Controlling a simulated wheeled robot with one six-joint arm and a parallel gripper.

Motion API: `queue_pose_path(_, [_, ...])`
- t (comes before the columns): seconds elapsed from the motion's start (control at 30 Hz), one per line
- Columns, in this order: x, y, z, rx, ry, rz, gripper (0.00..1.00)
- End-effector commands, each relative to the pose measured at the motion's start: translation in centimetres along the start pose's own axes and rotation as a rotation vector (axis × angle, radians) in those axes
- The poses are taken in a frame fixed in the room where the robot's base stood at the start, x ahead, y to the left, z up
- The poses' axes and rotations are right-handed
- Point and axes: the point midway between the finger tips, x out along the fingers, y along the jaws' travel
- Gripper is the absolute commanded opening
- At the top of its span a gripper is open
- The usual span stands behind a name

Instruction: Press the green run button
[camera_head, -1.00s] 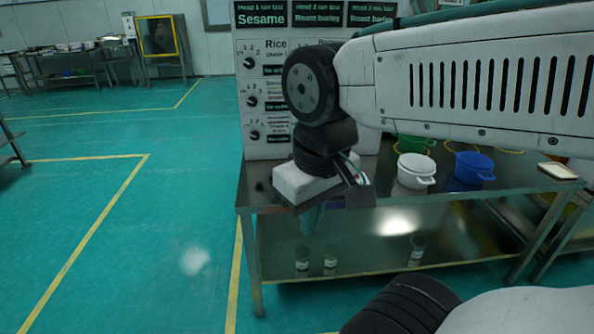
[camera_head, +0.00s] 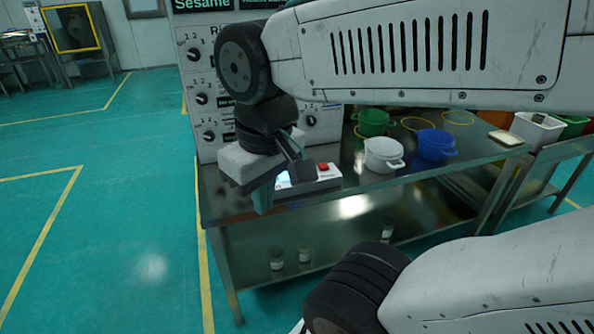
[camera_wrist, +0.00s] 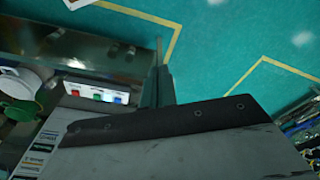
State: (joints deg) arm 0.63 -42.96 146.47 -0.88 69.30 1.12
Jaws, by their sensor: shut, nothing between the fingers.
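A small control box (camera_head: 310,181) stands on the steel table near its left end, partly behind my gripper. In the wrist view the pale box face (camera_wrist: 85,88) carries red, green and blue spots, and the green one (camera_wrist: 97,97), likely the run button, is in the middle. My gripper (camera_head: 263,202) is shut and empty, pointing down at the box's left front side. Its fingers (camera_wrist: 158,72) appear right of the box in the wrist view.
The steel table (camera_head: 350,190) holds a white pot (camera_head: 383,154), a blue pot (camera_head: 436,146) and a green bowl (camera_head: 372,122). A tall panel with knobs (camera_head: 205,100) stands behind my gripper. The floor to the left is open.

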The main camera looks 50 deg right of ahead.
Motion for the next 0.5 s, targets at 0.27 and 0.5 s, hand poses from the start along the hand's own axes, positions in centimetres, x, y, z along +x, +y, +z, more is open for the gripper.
queue_pose_path(0.27, [2.1, 8.9, -9.6, 0.383, 0.180, 0.195, 0.00])
queue_pose_path(0.5, [6.3, 22.2, -19.0, 0.751, 0.463, 0.285, 0.00])
